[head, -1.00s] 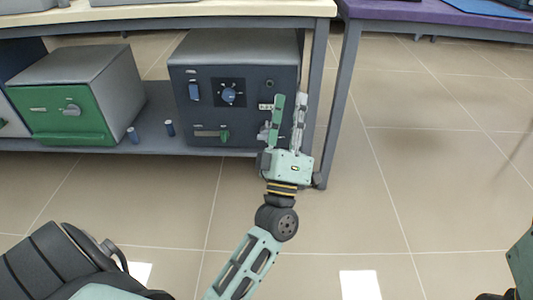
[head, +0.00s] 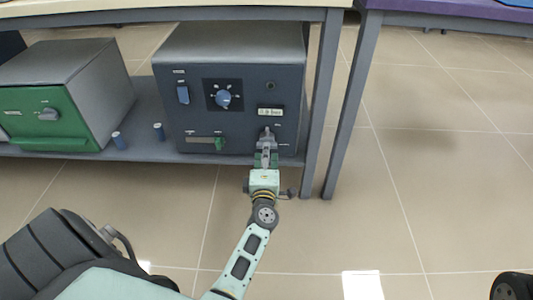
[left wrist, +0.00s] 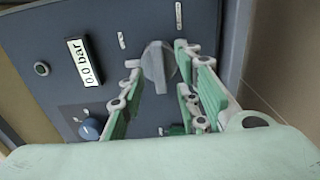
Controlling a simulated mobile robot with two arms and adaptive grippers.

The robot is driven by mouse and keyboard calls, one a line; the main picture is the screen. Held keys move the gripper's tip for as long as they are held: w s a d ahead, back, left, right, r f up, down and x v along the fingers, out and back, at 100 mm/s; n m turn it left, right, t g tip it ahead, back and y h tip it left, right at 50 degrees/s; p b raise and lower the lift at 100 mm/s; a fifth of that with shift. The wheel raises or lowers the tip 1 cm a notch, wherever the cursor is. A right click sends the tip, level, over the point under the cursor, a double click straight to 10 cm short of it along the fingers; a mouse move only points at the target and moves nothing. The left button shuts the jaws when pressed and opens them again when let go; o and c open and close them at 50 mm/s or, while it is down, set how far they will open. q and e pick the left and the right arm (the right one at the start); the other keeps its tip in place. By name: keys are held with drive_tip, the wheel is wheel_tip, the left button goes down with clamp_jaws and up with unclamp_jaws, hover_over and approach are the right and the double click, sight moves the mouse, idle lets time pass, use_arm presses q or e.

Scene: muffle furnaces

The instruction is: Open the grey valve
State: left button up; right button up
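The grey valve (head: 267,136) is a knob at the lower right of the dark blue-grey furnace's front, below a small display. In the left wrist view the grey valve (left wrist: 156,66) stands between the green finger pads. My left gripper (head: 266,152) is in front of it, pointing at the panel. In the left wrist view my left gripper (left wrist: 160,72) is open, with one finger on each side of the knob. The right fingertip is very close to the knob; I cannot tell whether it touches. My right gripper is not in view.
The furnace (head: 190,115) stands on a low shelf (head: 145,145) under a table, with a table leg (head: 322,100) close to its right. The pressure display (left wrist: 84,62) reads 0.0 bar. A blue dial (head: 223,98), green switch (head: 219,144) and green furnace (head: 50,110) are nearby.

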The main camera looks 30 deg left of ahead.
use_arm(q)
drive_tip(key=shift+x, duration=0.85)
clamp_jaws()
